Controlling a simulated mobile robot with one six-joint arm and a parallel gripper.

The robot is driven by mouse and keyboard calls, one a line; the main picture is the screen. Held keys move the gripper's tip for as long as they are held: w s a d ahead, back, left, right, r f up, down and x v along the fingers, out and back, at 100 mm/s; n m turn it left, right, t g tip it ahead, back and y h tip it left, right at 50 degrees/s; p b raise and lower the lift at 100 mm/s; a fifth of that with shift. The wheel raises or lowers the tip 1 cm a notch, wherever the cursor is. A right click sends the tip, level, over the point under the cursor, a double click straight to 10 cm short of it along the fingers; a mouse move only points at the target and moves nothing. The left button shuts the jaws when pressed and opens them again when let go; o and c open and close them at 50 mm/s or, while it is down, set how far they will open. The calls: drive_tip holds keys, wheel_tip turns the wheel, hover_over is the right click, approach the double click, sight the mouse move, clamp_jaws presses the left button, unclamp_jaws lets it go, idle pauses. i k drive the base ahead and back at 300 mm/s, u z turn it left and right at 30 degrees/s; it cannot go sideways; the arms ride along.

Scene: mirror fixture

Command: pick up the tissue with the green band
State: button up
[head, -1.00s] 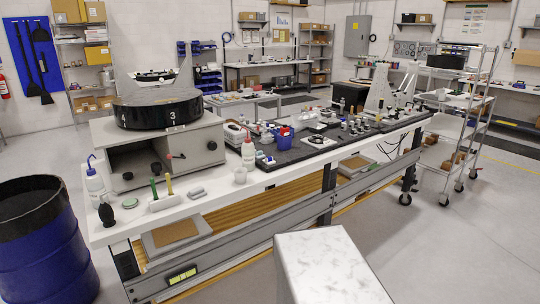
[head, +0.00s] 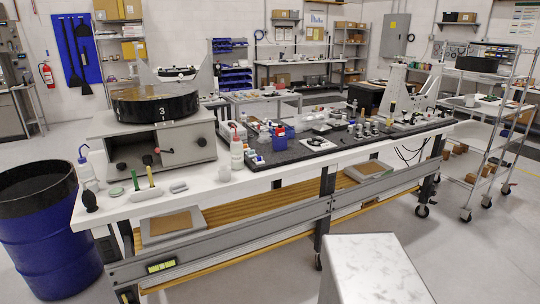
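My gripper is not in view. I cannot make out a tissue with a green band at this distance. Green shows on the white bench (head: 250,184) near its left end: an upright green stick (head: 135,180) and a small flat green piece (head: 117,190). A white container (head: 230,131) and a white bottle with a red cap (head: 237,155) stand right of the grey machine; I cannot tell whether either area holds a tissue.
A grey machine with a black drum (head: 156,106) stands on the bench. A blue barrel (head: 45,245) is at the left. A pale marbled block (head: 375,268) fills the lower right foreground. A wire cart (head: 490,120) stands at the right. Floor is clear at the lower right.

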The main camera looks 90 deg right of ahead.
sight(251, 154)
drive_tip(key=u, duration=0.2)
drive_tip(key=k, duration=0.6)
drive_tip(key=z, duration=2.05)
drive_tip(key=i, duration=1)
drive_tip(key=u, duration=0.05)
drive_tip(key=k, duration=0.15)
drive_tip(key=z, duration=0.25)
